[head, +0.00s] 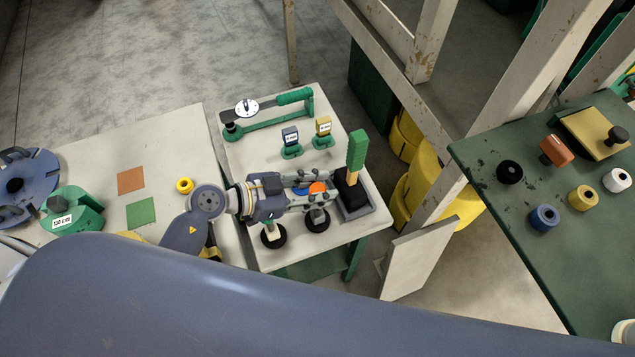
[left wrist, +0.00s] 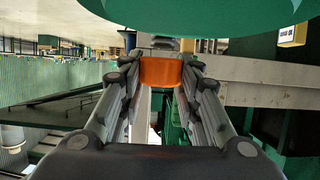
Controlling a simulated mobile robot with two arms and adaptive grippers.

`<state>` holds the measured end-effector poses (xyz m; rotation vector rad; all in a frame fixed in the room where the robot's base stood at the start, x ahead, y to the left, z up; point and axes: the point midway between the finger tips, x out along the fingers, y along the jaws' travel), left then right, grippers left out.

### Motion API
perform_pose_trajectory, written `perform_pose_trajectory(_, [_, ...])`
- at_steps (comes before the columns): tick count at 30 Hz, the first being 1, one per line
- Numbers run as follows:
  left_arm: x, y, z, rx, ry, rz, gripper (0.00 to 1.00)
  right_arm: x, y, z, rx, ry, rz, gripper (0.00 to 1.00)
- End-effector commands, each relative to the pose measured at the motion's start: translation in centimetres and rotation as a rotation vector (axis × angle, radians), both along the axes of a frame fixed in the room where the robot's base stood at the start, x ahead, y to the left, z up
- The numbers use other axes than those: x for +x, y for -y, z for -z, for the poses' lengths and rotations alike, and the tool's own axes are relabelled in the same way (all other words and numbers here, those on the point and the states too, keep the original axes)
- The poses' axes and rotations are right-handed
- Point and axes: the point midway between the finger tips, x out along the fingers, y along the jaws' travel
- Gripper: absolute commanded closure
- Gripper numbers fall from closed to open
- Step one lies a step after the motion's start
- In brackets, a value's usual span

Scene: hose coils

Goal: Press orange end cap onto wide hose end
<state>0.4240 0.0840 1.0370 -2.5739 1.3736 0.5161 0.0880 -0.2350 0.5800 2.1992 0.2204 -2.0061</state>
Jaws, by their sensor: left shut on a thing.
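The orange end cap (head: 318,187) shows between the fingertips of my left gripper (head: 318,191), above the small pale table. In the left wrist view the orange cap (left wrist: 160,72) sits across the tips of the left gripper (left wrist: 160,80), with a finger on each side of it. The gripper is shut on the cap. I cannot make out the wide hose end in either view; what lies just beyond the cap is partly hidden. My right gripper is not in view.
Two black round bases sit near the front edge. A dark green bench (head: 485,190) holds several spools.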

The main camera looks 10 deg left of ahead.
Motion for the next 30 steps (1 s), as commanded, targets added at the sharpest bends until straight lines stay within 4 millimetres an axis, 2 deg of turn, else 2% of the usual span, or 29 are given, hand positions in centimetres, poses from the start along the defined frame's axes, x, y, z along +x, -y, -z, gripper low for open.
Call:
perform_pose_trajectory(8, [0.0,0.0,0.0,0.001,0.001,0.000,0.79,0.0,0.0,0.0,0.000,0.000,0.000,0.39])
perform_pose_trajectory(30, [0.0,0.0,1.8,0.000,0.000,0.000,0.79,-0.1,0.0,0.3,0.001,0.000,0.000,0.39])
